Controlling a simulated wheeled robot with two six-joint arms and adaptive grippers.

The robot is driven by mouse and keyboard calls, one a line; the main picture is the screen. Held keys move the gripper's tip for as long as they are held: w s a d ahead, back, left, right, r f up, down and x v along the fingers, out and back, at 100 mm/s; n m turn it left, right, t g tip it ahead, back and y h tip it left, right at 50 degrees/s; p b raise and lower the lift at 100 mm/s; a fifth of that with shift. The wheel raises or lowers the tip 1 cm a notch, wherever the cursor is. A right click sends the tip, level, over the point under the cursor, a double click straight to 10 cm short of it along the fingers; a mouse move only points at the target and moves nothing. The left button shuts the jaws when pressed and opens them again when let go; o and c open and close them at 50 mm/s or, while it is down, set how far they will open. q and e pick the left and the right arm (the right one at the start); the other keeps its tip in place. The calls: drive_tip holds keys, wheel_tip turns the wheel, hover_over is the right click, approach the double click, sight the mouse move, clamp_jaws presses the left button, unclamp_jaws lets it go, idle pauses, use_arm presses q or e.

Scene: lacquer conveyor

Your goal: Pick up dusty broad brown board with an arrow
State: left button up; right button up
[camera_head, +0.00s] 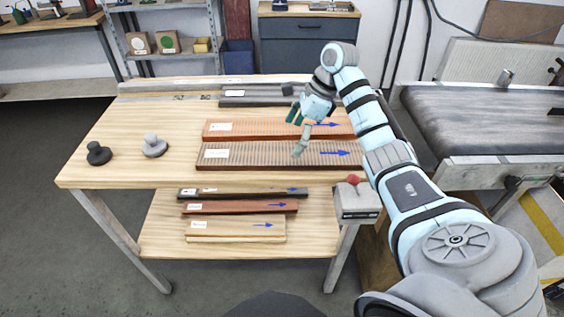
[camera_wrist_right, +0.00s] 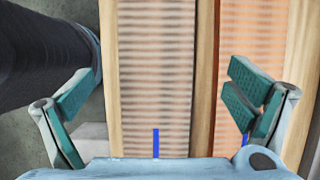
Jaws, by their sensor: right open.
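The broad brown board (camera_head: 240,158) lies flat at the front of the upper tabletop. Its face is ribbed and looks pale and dusty, with a white label at its left and a blue arrow at its right. My right gripper (camera_head: 297,134) is open above it. In the right wrist view the brown board (camera_wrist_right: 155,75) runs between the open fingers of the gripper (camera_wrist_right: 160,103). I see no contact. My left gripper is not in view.
An orange board (camera_head: 265,129) with an arrow lies close behind the brown one. A lower shelf (camera_head: 165,235) bears several narrower boards. Two knobbed weights (camera_head: 98,153) stand at the left. A conveyor (camera_head: 480,118) stands at right.

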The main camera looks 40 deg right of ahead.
sight(283, 153)
drive_tip(key=x, duration=0.2)
drive_tip(key=a+x, duration=0.1)
drive_tip(key=x, duration=0.2)
drive_tip(key=shift+r, duration=0.15)
drive_tip(key=shift+d, duration=0.1)
drive_tip(key=c, duration=1.7)
